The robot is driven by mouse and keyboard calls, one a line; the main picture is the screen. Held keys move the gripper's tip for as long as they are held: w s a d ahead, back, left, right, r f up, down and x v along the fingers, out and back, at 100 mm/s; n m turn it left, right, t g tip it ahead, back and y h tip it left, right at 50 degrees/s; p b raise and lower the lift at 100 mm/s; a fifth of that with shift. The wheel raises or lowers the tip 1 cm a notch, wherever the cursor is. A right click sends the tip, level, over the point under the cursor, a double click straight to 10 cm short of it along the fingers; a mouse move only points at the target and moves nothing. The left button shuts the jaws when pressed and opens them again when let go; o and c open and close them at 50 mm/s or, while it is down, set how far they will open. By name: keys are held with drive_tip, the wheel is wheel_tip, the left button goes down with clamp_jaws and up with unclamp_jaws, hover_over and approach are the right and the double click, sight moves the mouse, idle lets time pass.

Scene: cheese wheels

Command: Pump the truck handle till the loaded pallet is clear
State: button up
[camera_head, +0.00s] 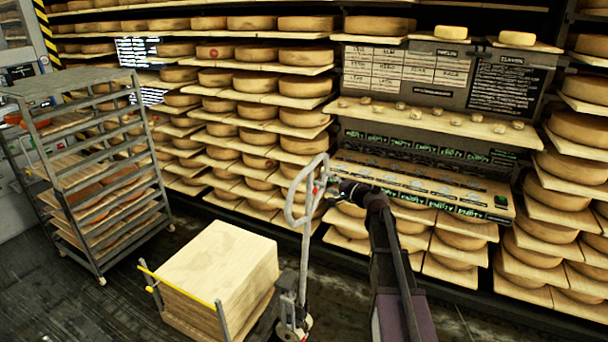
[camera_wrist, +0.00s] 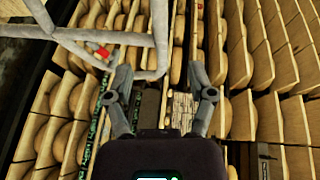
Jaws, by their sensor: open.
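The truck handle (camera_head: 291,205) is a grey metal loop with a red part near its top, on a nearly upright pole. The pole runs down to the pump foot (camera_head: 294,322) at the lower middle. Beside it stands a block of stacked pale boards (camera_head: 222,262); the pallet under it cannot be made out. My gripper (camera_head: 331,187) is just right of the loop's upper end. In the wrist view my gripper (camera_wrist: 162,76) is open, and a corner of the handle (camera_wrist: 158,40) shows between its fingertips. I cannot tell whether they touch.
Shelves of cheese wheels (camera_head: 304,87) fill the back and right. A ledge (camera_head: 430,119) with small pieces juts out behind my gripper. A grey rack trolley (camera_head: 75,93) stands at left. A yellow bar (camera_head: 178,289) crosses by the boards. Dark floor (camera_head: 125,300) is open at lower left.

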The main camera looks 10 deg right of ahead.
sight(307, 174)
drive_tip(key=shift+w, duration=0.1)
drive_tip(key=b+x, duration=0.1)
drive_tip(key=x, duration=1.2)
drive_tip(key=shift+w+a+b, duration=0.25)
drive_tip(key=shift+b, duration=0.15)
clamp_jaws()
